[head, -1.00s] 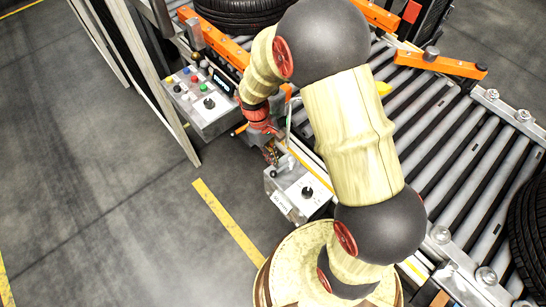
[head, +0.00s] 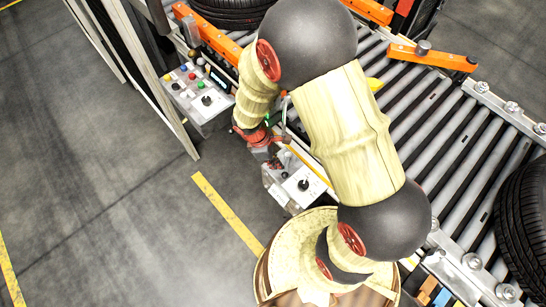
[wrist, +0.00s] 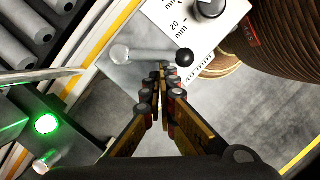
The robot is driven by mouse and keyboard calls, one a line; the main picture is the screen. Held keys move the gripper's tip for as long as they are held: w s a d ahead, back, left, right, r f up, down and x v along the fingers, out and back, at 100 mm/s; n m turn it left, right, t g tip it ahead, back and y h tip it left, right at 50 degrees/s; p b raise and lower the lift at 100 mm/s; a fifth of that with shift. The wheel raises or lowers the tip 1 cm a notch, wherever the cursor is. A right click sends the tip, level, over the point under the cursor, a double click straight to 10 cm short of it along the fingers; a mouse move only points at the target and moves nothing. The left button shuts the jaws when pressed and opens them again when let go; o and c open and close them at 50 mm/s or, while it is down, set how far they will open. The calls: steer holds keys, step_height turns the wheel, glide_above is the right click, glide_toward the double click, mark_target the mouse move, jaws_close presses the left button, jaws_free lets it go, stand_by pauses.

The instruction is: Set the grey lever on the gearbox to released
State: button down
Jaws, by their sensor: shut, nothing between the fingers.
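The grey lever (wrist: 150,55) with a black ball end lies across the upper middle of the wrist view, over the edge of a white-topped box marked with a millimetre scale (wrist: 176,24). I take this box to be the gearbox; its top also shows in the head view (head: 306,186). My gripper (wrist: 162,70) is shut and empty. Its fingertips are just below the lever, near the ball end; I cannot tell whether they touch it. In the head view my gripper (head: 274,160) is beside the box, and the lever cannot be made out.
A green lit button (wrist: 46,124) sits on a housing left of my fingers. A panel with several coloured buttons (head: 196,92) stands further back left. The roller conveyor (head: 450,130) with tyres (head: 525,220) fills the right. The floor at left is clear.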

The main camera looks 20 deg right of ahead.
steer(key=s+n, duration=0.1)
steer(key=n, duration=0.1)
steer(key=s+d+n+t, duration=0.1)
steer(key=n, duration=0.1)
steer(key=shift+d+p, duration=0.15)
steer(key=shift+p, duration=0.25)
steer(key=shift+s+d, duration=0.15)
steer(key=shift+d, duration=0.1)
stand_by(0.4)
steer(key=shift+a+r+p, duration=0.15)
steer(key=shift+a+p, duration=0.1)
steer(key=shift+p, duration=0.05)
steer(key=a+r+p, duration=0.3)
steer(key=a+r, duration=0.3)
steer(key=r, duration=0.4)
steer(key=shift+w+a, duration=0.15)
steer(key=shift+w, duration=0.25)
